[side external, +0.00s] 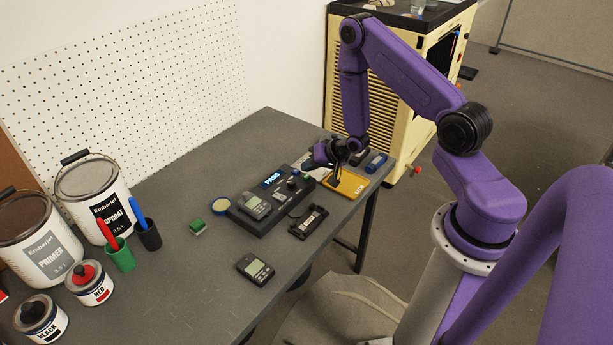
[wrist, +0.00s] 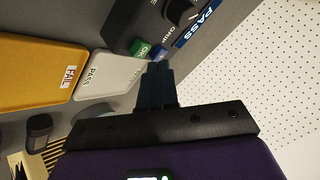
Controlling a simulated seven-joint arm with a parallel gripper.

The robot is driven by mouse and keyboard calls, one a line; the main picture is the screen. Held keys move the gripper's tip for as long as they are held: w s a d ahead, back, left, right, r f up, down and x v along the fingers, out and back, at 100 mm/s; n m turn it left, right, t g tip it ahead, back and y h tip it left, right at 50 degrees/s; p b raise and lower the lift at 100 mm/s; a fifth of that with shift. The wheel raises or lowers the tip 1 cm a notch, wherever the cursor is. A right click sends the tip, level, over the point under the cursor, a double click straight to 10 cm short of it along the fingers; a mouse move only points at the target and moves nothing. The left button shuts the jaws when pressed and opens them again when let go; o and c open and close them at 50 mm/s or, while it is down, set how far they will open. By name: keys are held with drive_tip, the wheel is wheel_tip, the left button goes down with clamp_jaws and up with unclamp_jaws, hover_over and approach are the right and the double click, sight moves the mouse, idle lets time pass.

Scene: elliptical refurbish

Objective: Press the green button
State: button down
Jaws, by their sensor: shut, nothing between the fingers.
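The green button (wrist: 141,47), marked OK, is on the dark console (wrist: 122,30) in the wrist view, near its edge. A blue button (wrist: 159,52) is right beside it. My gripper (wrist: 157,66) is shut and empty. In the wrist view its fingertips appear just below the two buttons and overlap the lower edge of the blue one. I cannot tell whether they touch anything. In the side view the console (side external: 262,222) lies on the table with a lit PASS screen (side external: 271,179).
A yellow FAIL tray (wrist: 38,70) and a grey PASS tray (wrist: 105,75) lie beside the console. A black module (side external: 309,221) and a handheld meter (side external: 255,269) lie on the table (side external: 205,285). Paint cans (side external: 93,195) stand at the left.

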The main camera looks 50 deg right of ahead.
sight(309, 177)
drive_tip(key=shift+r, duration=2.5)
drive_tip(key=shift+a, duration=0.1)
drive_tip(key=s+a+r+n+g, duration=0.2)
drive_tip(key=s+a+r+n, duration=0.15)
drive_tip(key=a, duration=0.25)
drive_tip(key=s+a+r+n+g+y, duration=0.1)
drive_tip(key=s+a+r+n, duration=0.2)
drive_tip(key=a+r+n, duration=0.15)
drive_tip(key=s+a+r+n+g, duration=0.2)
drive_tip(key=s+a+r+n, duration=0.1)
drive_tip(key=a, duration=0.4)
drive_tip(key=s+r+n+g, duration=0.2)
drive_tip(key=s+r+n, duration=0.2)
drive_tip(key=s, duration=0.7)
drive_tip(key=s+r+n+g+h, duration=0.1)
drive_tip(key=s+r+n, duration=0.4)
drive_tip(key=s, duration=0.5)
drive_tip(key=shift+s+a+r+g+h, duration=0.25)
drive_tip(key=shift+s+g+h, duration=0.1)
drive_tip(key=shift+g, duration=0.15)
